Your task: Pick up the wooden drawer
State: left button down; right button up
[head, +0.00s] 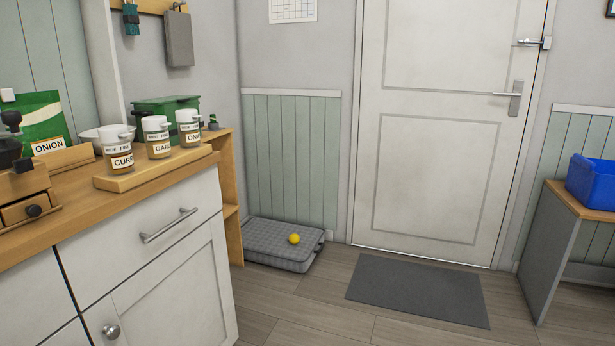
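A small wooden drawer (25,209) with a dark round knob sits in the base of a wooden hand mill (20,182) on the worktop. The mill stands at the far left of the head view and is cut off by the picture's edge. The drawer appears to stick out a little from the mill's front. Neither of my grippers is in view.
The wooden worktop (75,219) has a board with several labelled jars (120,158) right of the mill. A green onion bag (42,130) stands behind it. A cabinet drawer handle (169,225) juts out below. The floor (290,325) is clear near the grey mat (418,290).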

aim_at(13, 213)
jog(key=j+u, duration=0.15)
jog(key=u, duration=1.25)
jog(key=k+j+z, duration=0.1)
jog(key=j+z, duration=0.15)
jog(key=k+j+z, duration=0.1)
jog(key=j+z, duration=0.15)
